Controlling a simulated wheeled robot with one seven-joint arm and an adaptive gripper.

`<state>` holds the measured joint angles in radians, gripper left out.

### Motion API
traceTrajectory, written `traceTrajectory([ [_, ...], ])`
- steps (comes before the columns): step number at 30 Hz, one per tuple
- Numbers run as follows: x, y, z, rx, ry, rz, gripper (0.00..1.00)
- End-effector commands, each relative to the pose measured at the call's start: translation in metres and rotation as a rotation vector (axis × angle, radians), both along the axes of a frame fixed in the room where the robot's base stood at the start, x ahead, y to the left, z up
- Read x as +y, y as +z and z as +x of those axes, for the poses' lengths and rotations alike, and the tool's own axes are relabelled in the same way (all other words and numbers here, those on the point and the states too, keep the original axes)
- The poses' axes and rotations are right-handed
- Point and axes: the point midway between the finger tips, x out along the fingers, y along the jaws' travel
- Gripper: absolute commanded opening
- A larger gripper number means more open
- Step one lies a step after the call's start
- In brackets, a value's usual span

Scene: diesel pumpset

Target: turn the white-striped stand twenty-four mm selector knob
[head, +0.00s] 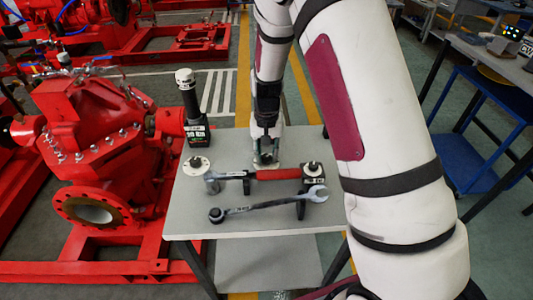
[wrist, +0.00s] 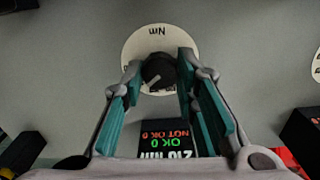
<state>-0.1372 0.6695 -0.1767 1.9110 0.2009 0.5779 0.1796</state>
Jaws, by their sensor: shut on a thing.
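A round black knob (wrist: 158,70) with a white stripe sits on a white round plate (wrist: 133,45) marked "Nm". The stripe points down and to the left in the wrist view. My gripper (wrist: 160,64) is shut on this knob, one finger on each side of it. In the head view my gripper (head: 265,160) points down at the grey table top, behind the red-handled wrench. The knob between its fingers is hard to make out there. I cannot read a twenty-four mm mark on the plate.
A wrench with a red handle (head: 278,174) and a dark wrench (head: 265,206) lie on stands on the grey table (head: 190,225). Another white round plate (head: 197,164) is at left. A black tester (head: 196,134) stands behind it. A red pump (head: 95,140) is beside the table.

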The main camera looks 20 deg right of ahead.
Motion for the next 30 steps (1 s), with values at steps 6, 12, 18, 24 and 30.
traceTrajectory([
  [6,0.000,0.000,0.000,0.000,0.001,0.000,0.32],
  [12,0.000,0.000,0.000,0.000,0.001,0.000,0.47],
  [18,0.000,0.001,0.000,0.000,0.001,0.000,0.47],
  [24,0.000,0.023,0.001,-0.004,0.002,0.000,0.47],
  [30,0.000,0.064,0.001,-0.005,0.002,0.000,0.47],
])
